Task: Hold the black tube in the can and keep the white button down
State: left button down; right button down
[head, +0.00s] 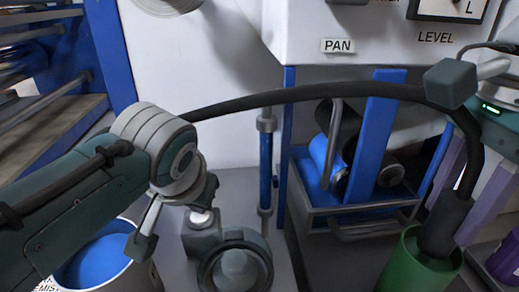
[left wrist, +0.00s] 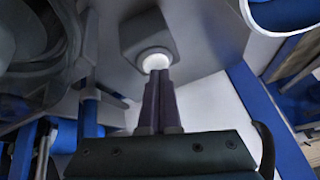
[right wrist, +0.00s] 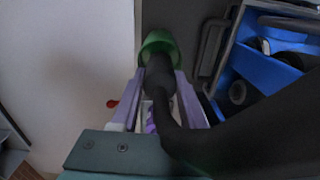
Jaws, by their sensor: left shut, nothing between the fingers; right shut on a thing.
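The black tube (head: 300,94) arches across the head view, and its thick end (head: 438,240) goes down into the green can (head: 398,271) at lower right. My right gripper is shut on the tube just above the can; its purple fingers straddle the tube (right wrist: 158,75) in the right wrist view, with the can (right wrist: 160,40) beyond. The white button (head: 201,216) sits on a grey housing (head: 199,244). My left gripper (left wrist: 157,78) is shut and empty, its fingertips at the button (left wrist: 154,60), seemingly touching. How far down the button is, I cannot tell.
A blue tray (head: 335,216) with rollers (head: 327,155) stands between the button and the can. A bucket with blue contents (head: 95,262) is at lower left. A vertical blue rod (head: 266,168) stands behind the button. A purple container (head: 507,258) is at far right.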

dwell(0.5)
pick_arm(q)
notch_tip(320, 180, up, 7)
dwell(0.8)
jog(key=v, duration=1.2)
pick_arm(e)
jog(key=shift+c, duration=1.6)
grip_release()
